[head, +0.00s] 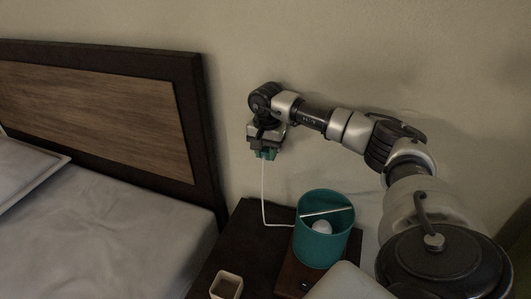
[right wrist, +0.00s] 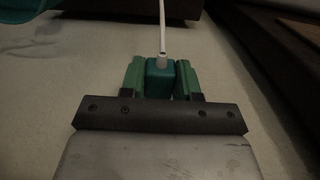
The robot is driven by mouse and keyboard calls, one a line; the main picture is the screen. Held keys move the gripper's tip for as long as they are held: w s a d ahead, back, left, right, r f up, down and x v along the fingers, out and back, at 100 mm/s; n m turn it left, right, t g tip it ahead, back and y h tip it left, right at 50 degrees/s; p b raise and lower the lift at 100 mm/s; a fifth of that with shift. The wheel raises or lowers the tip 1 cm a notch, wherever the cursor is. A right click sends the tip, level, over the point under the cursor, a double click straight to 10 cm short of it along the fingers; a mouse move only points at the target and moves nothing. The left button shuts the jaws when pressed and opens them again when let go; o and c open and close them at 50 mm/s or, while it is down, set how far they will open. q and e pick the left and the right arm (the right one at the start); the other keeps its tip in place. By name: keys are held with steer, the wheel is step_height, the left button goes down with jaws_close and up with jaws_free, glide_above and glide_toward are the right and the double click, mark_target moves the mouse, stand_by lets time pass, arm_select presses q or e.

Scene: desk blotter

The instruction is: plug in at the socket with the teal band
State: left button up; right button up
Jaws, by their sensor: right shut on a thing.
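My right gripper (head: 264,153) is in front of the wall, above the dark nightstand, pointing down. In the right wrist view its green fingers (right wrist: 160,80) are shut on a teal plug (right wrist: 159,78). A white cable (right wrist: 162,25) leaves the plug at its far end. In the head view the cable (head: 263,195) hangs from the gripper, bends at the nightstand and runs to the teal lamp (head: 318,250). No socket or teal band on one can be made out in either view. My left gripper is not in view.
The teal lamp has a white bulb (head: 321,228) inside and stands on a brown board on the nightstand (head: 240,240). A small beige cup (head: 227,286) stands at the front. The bed's headboard (head: 110,110) is at left. The wall (head: 230,95) around the gripper looks clear.

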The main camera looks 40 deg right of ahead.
steer(key=shift+w+d, duration=0.4)
steer(key=shift+d, duration=0.35)
steer(key=o, duration=1)
step_height(320, 180, up, 11)
steer(key=shift+f, duration=0.1)
